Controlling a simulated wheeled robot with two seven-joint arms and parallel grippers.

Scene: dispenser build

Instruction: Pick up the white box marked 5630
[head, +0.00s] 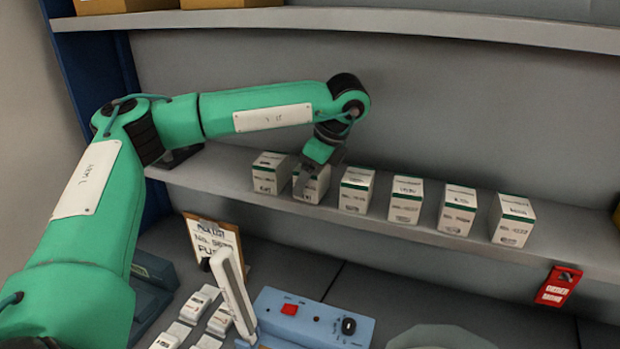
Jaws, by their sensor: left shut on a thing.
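A row of white boxes with green-edged tops stands on the middle shelf (380,222). My left gripper (312,174) reaches down from above onto the second box from the left (314,190) and is shut on it. The gripper hides much of that box's top and front, and I cannot read its number. The leftmost box (268,175) is close beside it. I cannot tell whether the gripped box is lifted off the shelf. The other boxes' numbers are too small to read surely. My right gripper is not in view.
Other white boxes (405,200) stand spaced out to the right. The upper shelf (420,27) hangs above and behind my arm. Below are a clipboard notice (212,240), a blue device (310,318) and a red tag (558,287) on the shelf edge.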

